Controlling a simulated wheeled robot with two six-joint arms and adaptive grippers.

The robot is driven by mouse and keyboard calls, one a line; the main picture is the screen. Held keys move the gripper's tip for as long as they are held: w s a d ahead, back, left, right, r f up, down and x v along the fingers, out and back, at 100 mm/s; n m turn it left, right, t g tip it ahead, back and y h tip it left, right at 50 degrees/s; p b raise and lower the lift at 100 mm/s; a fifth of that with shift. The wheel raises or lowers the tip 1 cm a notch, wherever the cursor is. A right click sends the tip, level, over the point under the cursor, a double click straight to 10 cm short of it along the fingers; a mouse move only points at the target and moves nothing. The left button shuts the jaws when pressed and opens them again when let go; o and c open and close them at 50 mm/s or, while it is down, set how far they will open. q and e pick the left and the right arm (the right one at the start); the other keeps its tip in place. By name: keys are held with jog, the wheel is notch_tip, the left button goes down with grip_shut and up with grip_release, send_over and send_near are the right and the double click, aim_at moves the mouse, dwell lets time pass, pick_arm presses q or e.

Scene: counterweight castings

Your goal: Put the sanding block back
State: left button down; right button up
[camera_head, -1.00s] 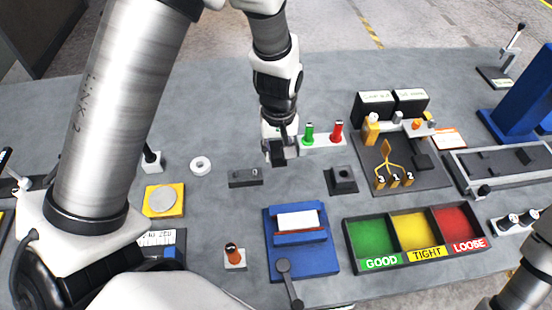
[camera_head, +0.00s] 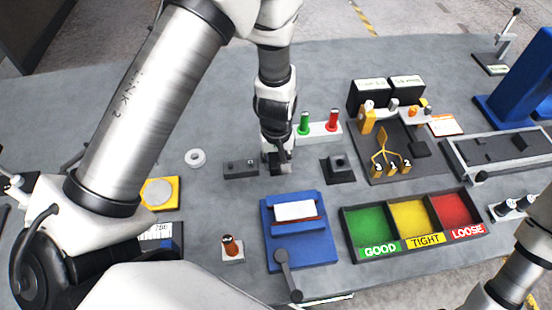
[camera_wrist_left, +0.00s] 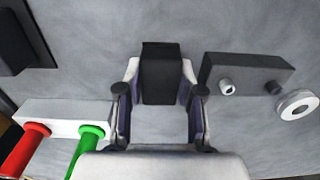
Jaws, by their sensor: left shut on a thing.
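My left gripper (camera_head: 277,160) is shut on a dark block, which I take to be the sanding block (camera_wrist_left: 160,75). In the left wrist view the block sits between the two fingertips, with bare grey table around it. In the head view the block is low by the table, just right of a dark bar with two round studs (camera_head: 241,168) and in front of the green handle (camera_head: 304,124). I cannot tell whether it touches the table. My right gripper is out of view.
The red handle (camera_head: 333,121) stands beside the green one. A dark socket block (camera_head: 339,170) is to the right, a blue fixture (camera_head: 270,240) in front. A three-part sorting tray (camera_head: 347,225) is at front right. A white ring (camera_head: 195,158) lies left.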

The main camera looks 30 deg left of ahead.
aim_at(276, 160)
pick_arm(q)
jog(key=shift+f, duration=0.1)
jog(key=shift+a+f, duration=0.1)
jog(key=shift+f, duration=0.05)
jog(key=c, duration=1)
grip_release()
jog(key=shift+r, duration=0.35)
jog(key=shift+r+b, duration=0.95)
jog(key=shift+r, duration=4.9)
